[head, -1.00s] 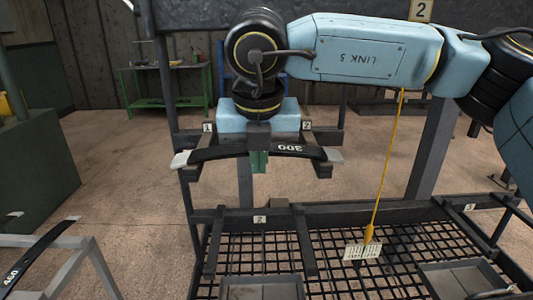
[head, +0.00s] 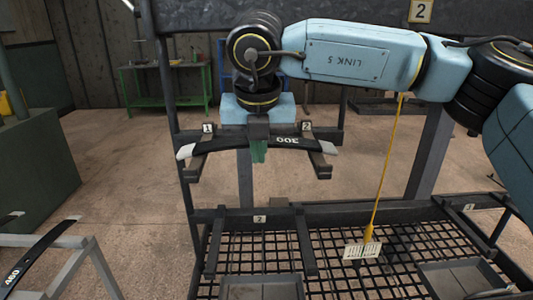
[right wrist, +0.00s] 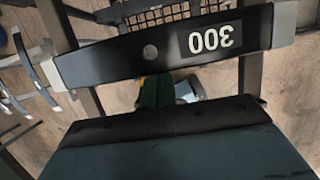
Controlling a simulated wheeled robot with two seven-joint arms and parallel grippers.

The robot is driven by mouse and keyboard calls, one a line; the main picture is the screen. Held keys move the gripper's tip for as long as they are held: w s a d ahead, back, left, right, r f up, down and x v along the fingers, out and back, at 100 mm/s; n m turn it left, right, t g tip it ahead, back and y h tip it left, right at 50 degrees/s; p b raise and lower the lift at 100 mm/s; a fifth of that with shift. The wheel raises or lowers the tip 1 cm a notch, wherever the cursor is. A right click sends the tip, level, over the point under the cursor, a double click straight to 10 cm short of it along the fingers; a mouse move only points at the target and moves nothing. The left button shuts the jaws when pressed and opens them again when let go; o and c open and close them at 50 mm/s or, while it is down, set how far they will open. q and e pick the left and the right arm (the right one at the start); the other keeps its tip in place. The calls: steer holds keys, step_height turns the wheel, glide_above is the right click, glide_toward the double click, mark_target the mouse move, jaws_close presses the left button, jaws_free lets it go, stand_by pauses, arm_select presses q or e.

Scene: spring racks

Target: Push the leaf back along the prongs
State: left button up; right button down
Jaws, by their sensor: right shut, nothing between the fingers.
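The dark leaf marked 300 (head: 288,141), with pale ends, lies across the two prongs, labelled 1 (head: 200,160) and 2 (head: 320,160). It is slightly slanted, its left end nearer me. My right gripper (head: 259,153) points down at the leaf's near side, its green fingers shut and empty. In the right wrist view the leaf (right wrist: 120,62) crosses the picture, and the green fingers (right wrist: 156,92) are at its edge; exact contact is hard to tell. My left gripper is not in view.
A lower pair of prongs (head: 214,240) stands empty over a black mesh shelf (head: 340,280). A yellow cord with a tag (head: 362,250) hangs at the right. Another leaf marked 460 (head: 40,252) lies on a grey rack at the left.

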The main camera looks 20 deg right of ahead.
steer(key=shift+w+d, duration=0.2)
steer(key=shift+w, duration=0.4)
steer(key=shift+w+d, duration=0.15)
steer(key=shift+w, duration=0.45)
steer(key=shift+w+d+p, duration=0.15)
steer(key=shift+w+p, duration=0.3)
steer(key=shift+w, duration=0.05)
steer(key=shift+w+d+p, duration=0.2)
steer(key=shift+w+p, duration=0.1)
steer(key=shift+w, duration=0.5)
steer(key=shift+w+f+b, duration=0.1)
steer(key=shift+f+b, duration=0.05)
steer(key=shift+b, duration=0.15)
steer(key=s+b, duration=0.2)
steer(key=shift+s+a, duration=0.35)
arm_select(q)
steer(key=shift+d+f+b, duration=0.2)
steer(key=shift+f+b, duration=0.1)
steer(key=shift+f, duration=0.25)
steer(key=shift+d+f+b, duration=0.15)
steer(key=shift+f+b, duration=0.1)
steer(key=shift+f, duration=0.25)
arm_select(e)
steer(key=shift+s+a, duration=0.25)
steer(key=shift+s, duration=0.75)
